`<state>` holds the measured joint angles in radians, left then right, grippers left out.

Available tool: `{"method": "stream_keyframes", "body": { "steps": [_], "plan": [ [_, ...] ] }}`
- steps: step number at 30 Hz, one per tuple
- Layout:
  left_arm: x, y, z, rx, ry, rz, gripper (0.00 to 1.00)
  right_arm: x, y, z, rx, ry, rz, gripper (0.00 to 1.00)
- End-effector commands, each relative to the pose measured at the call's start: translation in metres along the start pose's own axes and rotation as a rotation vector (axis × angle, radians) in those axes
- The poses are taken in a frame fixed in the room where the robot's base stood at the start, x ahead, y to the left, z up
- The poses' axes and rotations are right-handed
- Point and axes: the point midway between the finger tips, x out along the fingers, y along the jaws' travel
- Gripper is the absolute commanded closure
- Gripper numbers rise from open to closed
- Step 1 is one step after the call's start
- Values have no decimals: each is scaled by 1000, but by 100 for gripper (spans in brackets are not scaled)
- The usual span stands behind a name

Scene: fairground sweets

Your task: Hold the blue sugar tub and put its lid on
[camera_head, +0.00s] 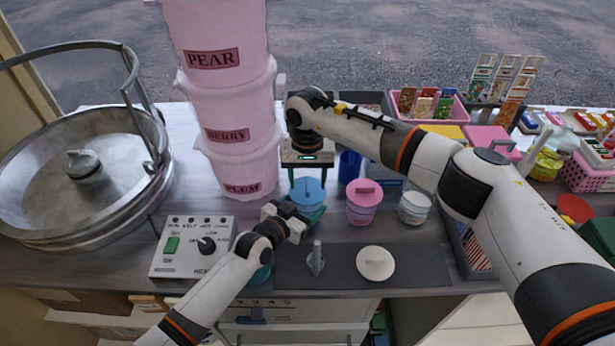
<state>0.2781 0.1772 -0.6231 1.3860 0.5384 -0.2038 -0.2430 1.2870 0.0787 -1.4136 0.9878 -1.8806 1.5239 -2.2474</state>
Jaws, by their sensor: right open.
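The blue lid (308,190) with its raised grip lies level over the tub in the middle of the counter. The blue sugar tub (312,208) shows only in part below it; I cannot tell whether the lid is fully seated. My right gripper (308,178) points down just above the lid, open, with its fingers apart on either side. My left gripper (290,213) reaches in from the lower left against the tub's near left side. Its fingertips are partly hidden, so its grip is unclear.
A pink lidded tub (361,213) and a white tub (413,210) stand to the right. A white round lid (375,263) and a grey upright piece (316,259) are on the dark mat (415,266). A heater box (190,250) and stacked pink buckets (240,175) stand left.

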Motion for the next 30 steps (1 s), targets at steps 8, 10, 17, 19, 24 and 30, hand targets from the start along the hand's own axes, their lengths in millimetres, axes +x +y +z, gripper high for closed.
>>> {"method": "stream_keyframes", "body": {
  "steps": [8, 10, 17, 19, 24, 30],
  "plan": [
    [0, 0, 4, 0, -9, 1, 44, -12, 0, 1, -1, -2, 1, 44],
    [0, 0, 4, 0, -9, 1, 44, -19, 0, 1, 0, -2, 0, 44],
    [0, 0, 4, 0, -9, 1, 44, -44, 0, 1, 0, -3, 0, 44],
    [0, 0, 4, 0, -9, 1, 44, -51, 0, 0, 0, -1, 0, 44],
    [0, 0, 4, 0, -9, 1, 44, -60, 0, 0, 0, -1, 0, 44],
    [0, 0, 4, 0, -9, 1, 44, -60, 0, 0, 0, 0, 0, 44]
  ]
}}
